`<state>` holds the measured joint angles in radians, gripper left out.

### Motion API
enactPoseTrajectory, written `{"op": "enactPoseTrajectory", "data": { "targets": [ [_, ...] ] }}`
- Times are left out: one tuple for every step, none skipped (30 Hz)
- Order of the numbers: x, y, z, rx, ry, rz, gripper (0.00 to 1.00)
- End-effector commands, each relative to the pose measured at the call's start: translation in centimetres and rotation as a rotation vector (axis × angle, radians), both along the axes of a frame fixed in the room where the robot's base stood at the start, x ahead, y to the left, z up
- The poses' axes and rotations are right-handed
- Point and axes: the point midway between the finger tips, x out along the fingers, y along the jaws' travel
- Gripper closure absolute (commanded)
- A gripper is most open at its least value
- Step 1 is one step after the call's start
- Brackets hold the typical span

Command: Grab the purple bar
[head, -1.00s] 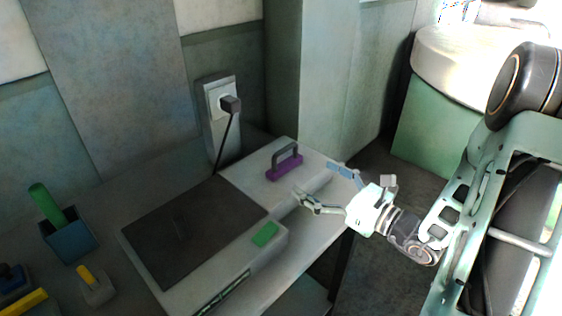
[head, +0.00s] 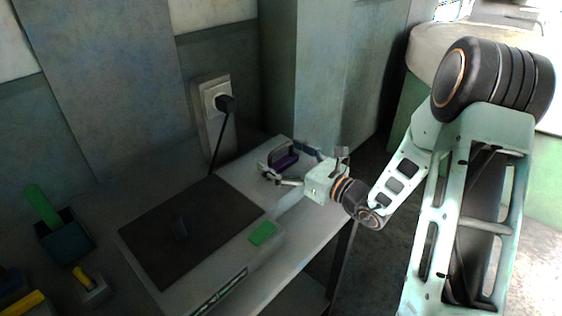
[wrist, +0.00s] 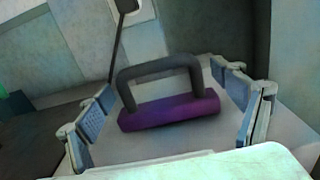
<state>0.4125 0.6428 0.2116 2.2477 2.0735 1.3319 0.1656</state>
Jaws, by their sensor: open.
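The purple bar (head: 283,161) lies on the light worktop near its back right corner, with a dark grey arched handle on top. In the wrist view the purple bar (wrist: 170,111) sits between the two open fingers, with its handle (wrist: 158,69) toward the back. My gripper (head: 284,168) is open and close to the bar in the head view. In the wrist view my gripper (wrist: 172,112) has a finger on each side of the bar, with a gap to each. Its fingers partly cover the bar in the head view.
A dark flat plate (head: 190,228) lies left on the worktop, with a green block (head: 262,233) at its right front corner. A wall socket with a black plug (head: 225,103) and cord stands behind. A blue box (head: 68,243) with a green stick is at far left.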

Motion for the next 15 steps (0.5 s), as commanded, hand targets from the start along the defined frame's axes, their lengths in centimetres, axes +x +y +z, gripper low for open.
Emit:
{"op": "enactPoseTrajectory", "data": {
  "targets": [
    [0.01, -0.01, -0.01, 0.0, 0.0, 0.0, 0.13],
    [0.0, -0.01, -0.01, 0.0, 0.0, 0.0, 0.13],
    [-0.01, -0.02, -0.01, 0.0, 0.0, 0.0, 0.13],
    [-0.01, -0.02, -0.02, 0.0, 0.0, 0.0, 0.13],
    [-0.01, -0.03, -0.02, 0.0, 0.0, 0.0, 0.16],
    [-0.01, -0.03, -0.02, 0.0, 0.0, 0.0, 0.2],
    [-0.01, -0.03, -0.02, 0.0, 0.0, 0.0, 0.24],
    [-0.01, -0.04, -0.02, 0.0, 0.0, 0.0, 0.27],
    [-0.01, -0.04, -0.03, -0.001, 0.001, 0.0, 0.31],
    [-0.01, -0.04, -0.02, 0.0, 0.0, 0.0, 0.35],
    [-0.02, -0.05, -0.03, -0.001, 0.001, 0.0, 0.38],
    [-0.02, -0.05, -0.03, -0.001, 0.001, 0.0, 0.43],
    [-0.02, -0.05, -0.03, -0.001, 0.001, 0.0, 0.46],
    [-0.02, -0.05, -0.03, -0.001, 0.001, 0.0, 0.49],
    [-0.02, -0.05, -0.03, -0.001, 0.001, 0.0, 0.53]
  ]
}}
